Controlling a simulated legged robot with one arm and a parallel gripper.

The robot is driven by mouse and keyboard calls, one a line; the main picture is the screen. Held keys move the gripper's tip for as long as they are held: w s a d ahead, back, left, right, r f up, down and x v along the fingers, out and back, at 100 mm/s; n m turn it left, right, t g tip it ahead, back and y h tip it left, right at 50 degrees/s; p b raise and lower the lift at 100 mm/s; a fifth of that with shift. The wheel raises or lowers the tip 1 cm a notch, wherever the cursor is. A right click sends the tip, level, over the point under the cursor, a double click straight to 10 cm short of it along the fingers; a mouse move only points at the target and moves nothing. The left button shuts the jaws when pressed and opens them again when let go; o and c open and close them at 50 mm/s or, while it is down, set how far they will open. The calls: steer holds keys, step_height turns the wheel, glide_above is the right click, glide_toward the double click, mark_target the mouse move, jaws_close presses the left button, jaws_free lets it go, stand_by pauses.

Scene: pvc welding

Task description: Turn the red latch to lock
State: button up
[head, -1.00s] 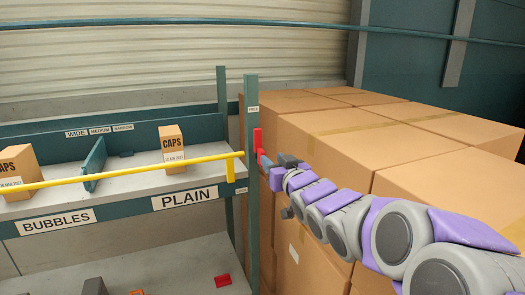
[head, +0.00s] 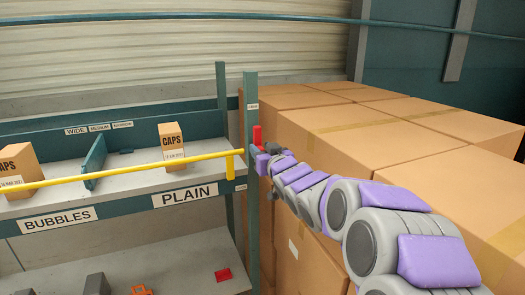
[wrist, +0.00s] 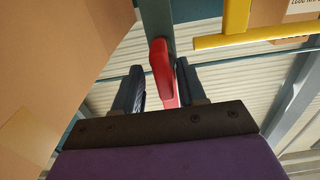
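The red latch (head: 257,135) is on the green upright post at the shelf's right end. In the head view only its upper part shows above my gripper (head: 262,160), which covers the area below it. In the wrist view, the red latch (wrist: 161,68) stands upright between the two dark fingers of my gripper (wrist: 160,90). The fingers are apart. The right finger is close to the latch, and a gap shows on the left; I cannot tell whether either touches. A yellow bar (head: 130,168) runs across the shelf front toward the post; its end also shows in the wrist view (wrist: 255,35).
The green post (head: 251,100) stands close beside my gripper. Large cardboard boxes (head: 340,135) are stacked to the right, near my arm. A CAPS box (head: 171,142) stands on the upper shelf. A red piece (head: 223,275) lies on the lower shelf.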

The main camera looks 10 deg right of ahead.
steer(key=shift+s+a+r, duration=0.1)
steer(key=shift+s+a, duration=0.05)
steer(key=shift+a, duration=0.2)
steer(key=c, duration=0.5)
steer(key=shift+d, duration=0.1)
jaws_close()
